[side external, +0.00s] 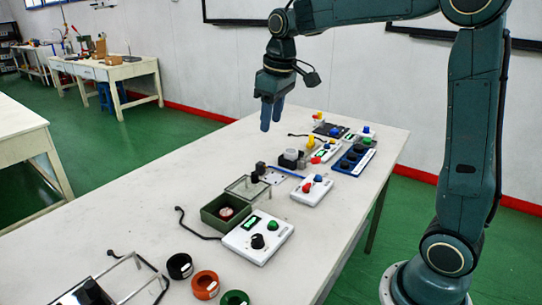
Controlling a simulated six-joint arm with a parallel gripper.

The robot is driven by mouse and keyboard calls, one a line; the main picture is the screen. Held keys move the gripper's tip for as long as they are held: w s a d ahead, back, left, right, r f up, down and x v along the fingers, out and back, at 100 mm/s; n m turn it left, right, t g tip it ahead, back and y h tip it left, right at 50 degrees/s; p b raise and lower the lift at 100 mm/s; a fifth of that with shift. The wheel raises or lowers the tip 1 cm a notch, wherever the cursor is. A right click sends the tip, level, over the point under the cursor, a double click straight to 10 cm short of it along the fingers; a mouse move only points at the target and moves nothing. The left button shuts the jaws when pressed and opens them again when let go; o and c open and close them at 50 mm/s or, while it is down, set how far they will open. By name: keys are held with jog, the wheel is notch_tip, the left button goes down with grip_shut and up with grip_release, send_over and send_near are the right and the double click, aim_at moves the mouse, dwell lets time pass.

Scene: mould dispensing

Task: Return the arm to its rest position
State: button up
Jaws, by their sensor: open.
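My gripper (271,115) hangs from my dark teal arm, pointing down, well above the white table (130,235). Its blue fingers appear empty. From this angle the two fingers overlap, so the gap between them is hard to see. Below and around it on the table are several small devices with coloured knobs, apart from the gripper.
Black (180,266), orange (205,285) and green rings (235,298) lie in front. A clear case (110,285) is at front left. The table's left part is mostly clear.

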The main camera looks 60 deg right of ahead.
jog(key=s+a+f+t, duration=0.1)
jog(key=s+a, duration=0.2)
jog(key=s, duration=0.8)
jog(key=s+a+f+m+t, duration=0.1)
jog(key=s+a+t, duration=0.1)
jog(key=s, duration=1)
jog(key=shift+s+a+f+m+t, duration=0.15)
jog(key=shift+a+f+m+t, duration=0.2)
jog(key=shift+a, duration=0.5)
